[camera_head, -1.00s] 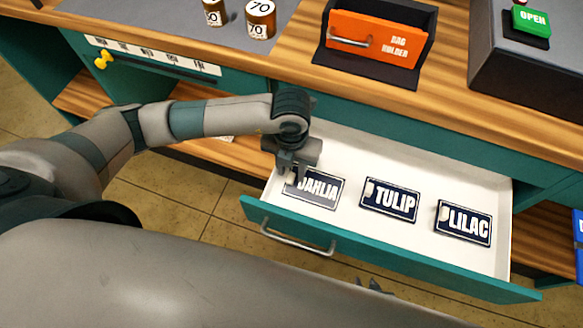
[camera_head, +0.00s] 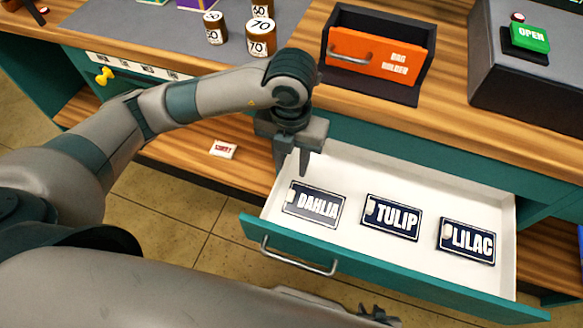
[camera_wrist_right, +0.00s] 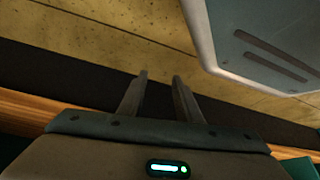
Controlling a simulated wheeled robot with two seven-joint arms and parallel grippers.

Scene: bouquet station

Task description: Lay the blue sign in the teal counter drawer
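The teal counter drawer (camera_head: 330,262) is pulled open, with a white inside. Three dark navy signs lie flat in it in a row: the DAHLIA sign (camera_head: 297,212) at the left, the TULIP sign (camera_head: 391,231) in the middle and the LILAC sign (camera_head: 466,254) at the right. They do not touch each other. My left gripper (camera_head: 292,170) points down above the left end of the drawer, over the DAHLIA sign and clear of it, open and empty. My right gripper (camera_wrist_right: 160,77) is open and empty in the right wrist view, over the floor.
An orange bag holder (camera_head: 376,50) stands on the counter behind the drawer. A grey box with a green OPEN button (camera_head: 530,37) is at the right. Several numbered jars (camera_head: 261,40) stand at the back. A sliver of blue (camera_head: 580,240) shows at the right edge; I cannot tell what it is.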

